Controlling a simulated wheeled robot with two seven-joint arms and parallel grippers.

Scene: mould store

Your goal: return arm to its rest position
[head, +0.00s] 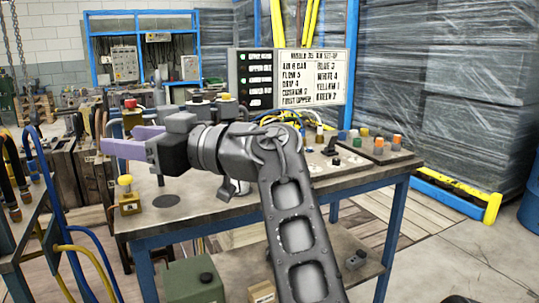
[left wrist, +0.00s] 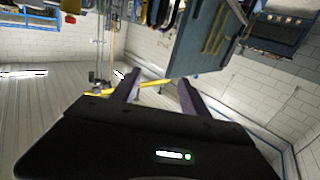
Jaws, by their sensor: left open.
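My left arm (head: 292,215) rises from the bottom of the head view and bends left at the wrist, above the workbench. My left gripper (head: 118,139) points left with its pale purple fingers, past the bench's left end. In the left wrist view its two dark fingers (left wrist: 157,88) stand apart, and nothing shows between them but the background. The gripper is open and empty. My right gripper is in neither view.
The workbench (head: 150,222) has a yellow fixture (head: 128,195) on its left and several coloured caps at the right. A lettered board (head: 310,78) stands behind. Hoses (head: 75,250) hang at a left bench. Wrapped stacks (head: 440,90) fill the right. Floor at lower right is partly clear.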

